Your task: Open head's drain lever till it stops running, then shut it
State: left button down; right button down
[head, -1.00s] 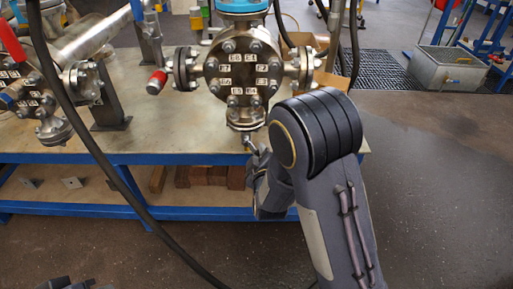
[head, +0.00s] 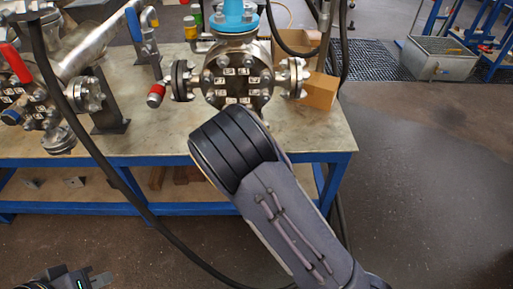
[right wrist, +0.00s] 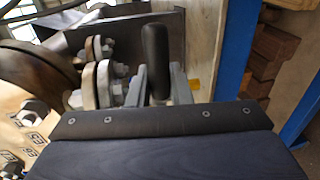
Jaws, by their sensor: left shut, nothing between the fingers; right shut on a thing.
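The flanged head (head: 238,75) with number labels and a blue top stands at the middle of the bench in the head view. Its bottom outlet is hidden behind my right arm. In the right wrist view, a black lever handle (right wrist: 155,45) stands upright beside small bolted flanges (right wrist: 98,80). My right gripper (right wrist: 161,84) is shut on this handle, one finger on each side. No running liquid shows; the outlet's mouth is out of sight. My left gripper (head: 82,279) is shut and empty at the lower left of the head view, partly cut off.
The bench (head: 140,140) has a blue frame. A second flanged assembly with a red lever (head: 15,63) stands at its left. A cardboard box (head: 318,91) is right of the head. A black hose (head: 100,160) crosses the left side.

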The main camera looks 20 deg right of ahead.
dwell(0.4)
jog(key=c, duration=1.4)
grip_release()
jog(key=shift+o, duration=0.2)
jog(key=v, duration=0.8)
jog(key=shift+p, duration=0.35)
jog(key=shift+w, duration=0.1)
